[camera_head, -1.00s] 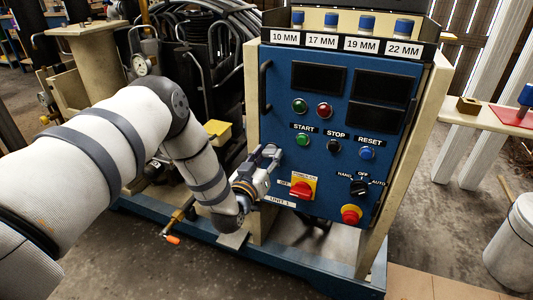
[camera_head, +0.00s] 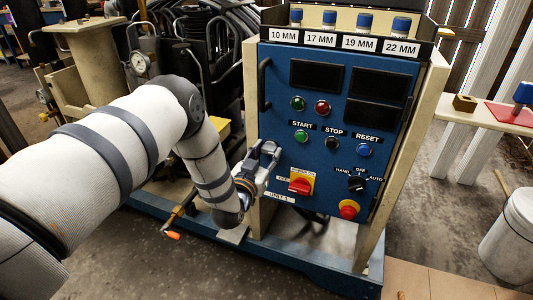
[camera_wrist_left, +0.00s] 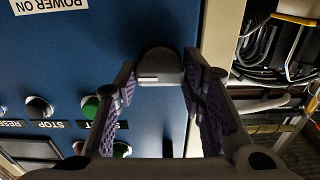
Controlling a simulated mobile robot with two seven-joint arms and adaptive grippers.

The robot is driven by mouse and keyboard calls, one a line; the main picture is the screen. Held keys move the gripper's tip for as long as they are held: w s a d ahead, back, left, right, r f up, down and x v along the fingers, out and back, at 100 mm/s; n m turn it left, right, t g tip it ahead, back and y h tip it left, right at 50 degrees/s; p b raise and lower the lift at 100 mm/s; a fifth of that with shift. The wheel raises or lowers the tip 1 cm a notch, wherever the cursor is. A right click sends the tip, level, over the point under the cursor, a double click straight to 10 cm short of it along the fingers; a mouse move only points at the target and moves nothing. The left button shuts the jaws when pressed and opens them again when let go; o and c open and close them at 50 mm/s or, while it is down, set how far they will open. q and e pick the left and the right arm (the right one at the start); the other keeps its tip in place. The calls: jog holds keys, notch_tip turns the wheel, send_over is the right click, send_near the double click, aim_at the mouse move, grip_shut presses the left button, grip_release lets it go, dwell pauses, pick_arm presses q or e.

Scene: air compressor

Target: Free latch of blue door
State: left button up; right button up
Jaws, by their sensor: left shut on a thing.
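The blue door (camera_head: 330,148) is the front panel of the compressor's control cabinet and looks closed. A dark rounded latch (camera_wrist_left: 160,66) with a pale mark sits near the door's edge in the left wrist view. My left gripper (camera_head: 270,152) is at the door's left edge, below the black handle. In the left wrist view its two purple-padded fingers (camera_wrist_left: 160,92) are on either side of the latch and shut on it. In the head view the gripper hides the latch. My right gripper is not in view.
A red and yellow power switch (camera_head: 301,182), a black rotary selector (camera_head: 357,184) and a red stop button (camera_head: 348,209) are close to the right of my gripper. A black handle (camera_head: 264,85) stands out above it. Hoses and pipes lie left of the cabinet.

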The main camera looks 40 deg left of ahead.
pick_arm(q)
jog(key=o, duration=1.1)
jog(key=shift+o, duration=0.2)
jog(key=v, duration=1.2)
jog(key=shift+f, duration=0.1)
